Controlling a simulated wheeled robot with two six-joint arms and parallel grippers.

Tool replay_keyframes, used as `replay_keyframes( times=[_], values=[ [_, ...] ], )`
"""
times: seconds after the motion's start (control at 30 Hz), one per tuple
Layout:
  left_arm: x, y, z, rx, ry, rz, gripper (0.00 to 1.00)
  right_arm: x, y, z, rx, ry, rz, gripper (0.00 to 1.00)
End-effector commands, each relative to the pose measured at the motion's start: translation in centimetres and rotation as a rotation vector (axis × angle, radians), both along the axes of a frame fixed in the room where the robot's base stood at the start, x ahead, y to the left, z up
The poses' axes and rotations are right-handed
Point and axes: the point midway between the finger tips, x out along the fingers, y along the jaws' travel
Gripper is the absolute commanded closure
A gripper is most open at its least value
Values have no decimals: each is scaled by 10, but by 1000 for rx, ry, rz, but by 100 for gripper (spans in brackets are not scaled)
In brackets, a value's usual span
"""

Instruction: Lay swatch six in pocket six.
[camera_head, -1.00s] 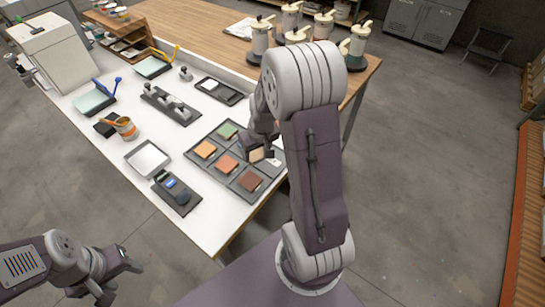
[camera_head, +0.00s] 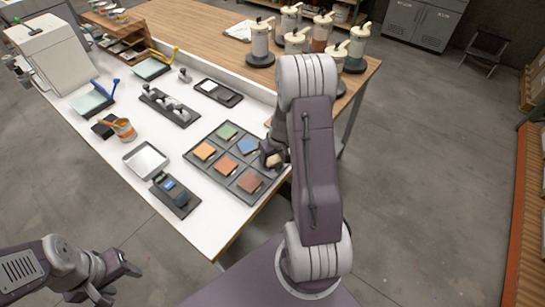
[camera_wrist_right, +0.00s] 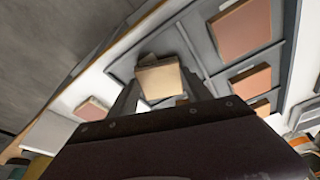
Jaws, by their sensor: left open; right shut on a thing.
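My right gripper (camera_head: 271,158) is shut on a beige swatch (camera_wrist_right: 160,80), which sits between its fingers in the right wrist view. In the head view the swatch is over the right edge of the grey pocket tray (camera_head: 213,175), at the pocket between the blue and brown swatches. The gripper and arm partly cover that pocket, and I cannot tell whether the swatch touches the tray. Green (camera_head: 227,131), orange (camera_head: 204,151), blue (camera_head: 247,146), salmon (camera_head: 226,166) and brown (camera_head: 249,181) swatches lie in the other pockets. My left gripper (camera_head: 118,277) is open and empty, off the table.
A dark handheld device (camera_head: 174,194) and a white-lined tray (camera_head: 145,160) stand left of the pocket tray. A dark rack (camera_head: 169,108) and a black case (camera_head: 218,92) lie behind it. Several pump canisters (camera_head: 260,42) stand at the back. White tabletop is clear in front.

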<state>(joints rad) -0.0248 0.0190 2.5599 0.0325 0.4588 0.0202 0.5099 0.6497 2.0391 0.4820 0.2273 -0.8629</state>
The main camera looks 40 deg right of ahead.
Motion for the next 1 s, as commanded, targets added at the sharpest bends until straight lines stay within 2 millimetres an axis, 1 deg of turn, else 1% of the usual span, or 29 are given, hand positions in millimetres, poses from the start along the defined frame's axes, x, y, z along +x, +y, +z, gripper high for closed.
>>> replay_keyframes(
  times=[0.13, 0.17, 0.2, 0.23, 0.53, 0.63, 0.67, 0.77, 0.9, 1.0],
  values=[
    [0, 0, -6, 0, 0, 0, 50, 0, 0, -5, 0, 0, 1, 82],
    [0, 0, -5, 0, 0, 0, 50, 0, 0, -4, 0, 0, 1, 37],
    [0, 0, -4, 0, 0, 0, 50, 0, 0, -3, 0, 0, 1, 26],
    [0, 0, -4, 0, 0, 0, 50, 0, 0, -3, 0, 0, 0, 21],
    [0, 0, -3, 0, 0, 0, 50, 0, 0, -2, 0, 0, 0, 21],
    [0, 0, 4, 0, 0, 0, 50, 0, 0, 5, 0, 0, 0, 21],
    [0, 0, 3, 0, 0, 0, 50, -1, 0, 8, -1, -2, 1, 21],
    [0, 0, 6, 0, 0, 0, 50, -6, 0, 28, -1, -3, 0, 21],
    [0, 0, 8, 0, 0, 0, 50, -15, 1, 63, -4, -7, 0, 21],
    [0, 0, 8, 0, 0, 0, 50, -22, 2, 86, -4, -6, -1, 21]
  ],
)
